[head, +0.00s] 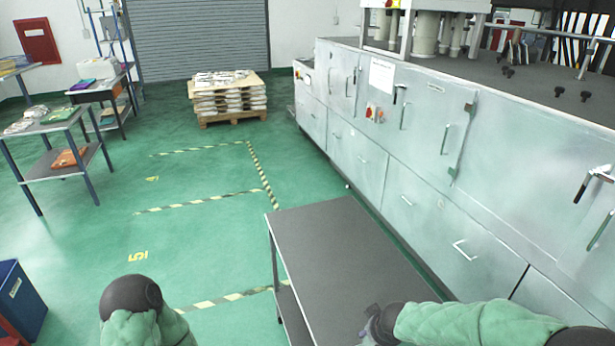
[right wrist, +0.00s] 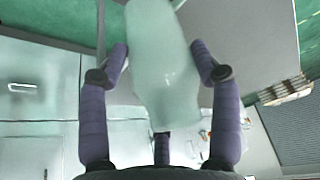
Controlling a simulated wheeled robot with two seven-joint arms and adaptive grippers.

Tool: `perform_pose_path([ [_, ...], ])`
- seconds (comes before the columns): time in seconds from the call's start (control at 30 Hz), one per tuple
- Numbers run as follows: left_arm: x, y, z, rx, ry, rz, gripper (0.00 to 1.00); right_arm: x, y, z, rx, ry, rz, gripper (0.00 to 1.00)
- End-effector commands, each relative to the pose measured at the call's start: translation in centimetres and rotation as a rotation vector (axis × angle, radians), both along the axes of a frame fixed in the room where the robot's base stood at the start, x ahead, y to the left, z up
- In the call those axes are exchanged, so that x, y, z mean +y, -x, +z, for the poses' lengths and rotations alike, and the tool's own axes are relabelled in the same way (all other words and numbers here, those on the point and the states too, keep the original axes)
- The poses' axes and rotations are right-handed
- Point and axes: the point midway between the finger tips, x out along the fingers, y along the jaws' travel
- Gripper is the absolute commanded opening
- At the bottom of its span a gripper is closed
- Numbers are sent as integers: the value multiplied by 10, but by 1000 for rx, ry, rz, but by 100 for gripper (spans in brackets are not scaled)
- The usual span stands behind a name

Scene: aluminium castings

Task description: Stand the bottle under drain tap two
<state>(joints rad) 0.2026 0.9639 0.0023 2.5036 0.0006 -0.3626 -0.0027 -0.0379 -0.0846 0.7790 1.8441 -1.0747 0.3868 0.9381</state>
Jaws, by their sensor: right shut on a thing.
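The bottle (right wrist: 166,75) is pale and translucent, and it fills the middle of the right wrist view. The purple fingers of my right gripper (right wrist: 160,62) are shut on it from both sides. In the head view my right gripper (head: 373,325) is low, over the near part of the grey table, partly cut off by the frame. I cannot make out the bottle there. My left arm shows at the bottom left, but its gripper is out of view. I cannot identify any drain tap in either view.
A grey two-level table (head: 335,240) stands beside a long row of metal cabinets (head: 420,130) with handles. A pallet of stacked castings (head: 228,97) is at the back. A blue bin (head: 20,300) is at lower left. Open green floor (head: 200,170) lies between.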

Motion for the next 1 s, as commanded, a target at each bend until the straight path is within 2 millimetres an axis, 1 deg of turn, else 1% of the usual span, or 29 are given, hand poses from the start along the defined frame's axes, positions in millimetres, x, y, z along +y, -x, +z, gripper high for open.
perform_pose_path([
  [0.03,0,0,0,0,0,0,40,0,5,-6,7,0,0,31],
  [0.1,0,0,0,0,0,0,40,0,11,-13,9,-1,0,19],
  [0.13,0,0,0,0,0,0,40,1,13,-16,9,-1,2,19],
  [0.2,0,0,0,0,0,0,40,1,18,-22,12,-2,2,4],
  [0.4,0,0,0,0,0,0,40,3,25,-29,15,-5,5,2],
  [0.57,0,0,1,0,0,0,40,3,26,-29,19,-6,7,2],
  [0.77,0,0,6,0,0,0,40,4,27,-25,21,-6,7,2],
  [1.0,0,0,13,0,0,0,40,3,24,-15,14,-6,5,2],
])
